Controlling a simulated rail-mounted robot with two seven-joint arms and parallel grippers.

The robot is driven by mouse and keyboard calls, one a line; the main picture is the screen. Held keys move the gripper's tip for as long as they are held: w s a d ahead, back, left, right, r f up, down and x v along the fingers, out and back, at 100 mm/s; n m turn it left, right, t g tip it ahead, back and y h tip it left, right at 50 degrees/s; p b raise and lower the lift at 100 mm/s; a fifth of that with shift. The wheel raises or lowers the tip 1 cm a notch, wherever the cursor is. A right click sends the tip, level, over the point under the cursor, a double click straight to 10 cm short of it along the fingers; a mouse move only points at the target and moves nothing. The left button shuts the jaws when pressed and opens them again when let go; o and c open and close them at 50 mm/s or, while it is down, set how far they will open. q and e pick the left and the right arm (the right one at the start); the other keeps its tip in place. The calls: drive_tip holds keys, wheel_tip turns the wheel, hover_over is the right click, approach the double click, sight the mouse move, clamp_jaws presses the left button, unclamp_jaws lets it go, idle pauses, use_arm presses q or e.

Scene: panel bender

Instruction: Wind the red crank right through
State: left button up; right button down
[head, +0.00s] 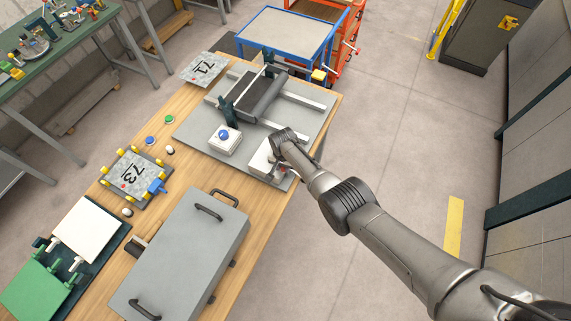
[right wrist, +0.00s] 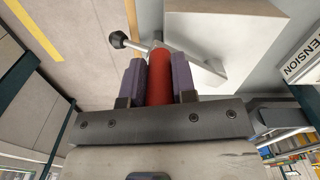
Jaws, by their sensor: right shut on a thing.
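The red crank (right wrist: 160,72) shows in the right wrist view as a red cylinder standing out from a metal arm, with a black knob (right wrist: 121,40) at the arm's other end. My right gripper (right wrist: 160,85) is shut on the red cylinder, with a purple-grey pad on each side. The pale box (right wrist: 222,30) is right behind the crank. In the head view my right gripper (head: 279,168) is at the near right corner of the panel bender (head: 228,109), and my arm hides most of the crank. My left gripper is not in view.
A white box with a blue button (head: 225,137) stands left of the pale box. A large grey case (head: 182,255) with handles lies on the wooden table nearer me. A blue-framed cart (head: 286,33) stands behind. The floor right of the table is clear.

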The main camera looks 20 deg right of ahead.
drive_tip(key=shift+a, duration=0.15)
drive_tip(key=c, duration=1.4)
unclamp_jaws()
drive_tip(key=o, duration=0.3)
drive_tip(key=shift+a, duration=0.1)
drive_tip(key=shift+o, duration=0.9)
drive_tip(key=shift+r, duration=0.3)
wheel_tip(320, 180, up, 6)
drive_tip(key=p, duration=0.3)
drive_tip(key=shift+f+p, duration=0.15)
drive_tip(key=shift+p, duration=0.2)
wheel_tip(320, 180, up, 6)
drive_tip(key=shift+f+p, duration=0.1)
drive_tip(key=shift+p, duration=0.2)
drive_tip(key=shift+r, duration=0.85)
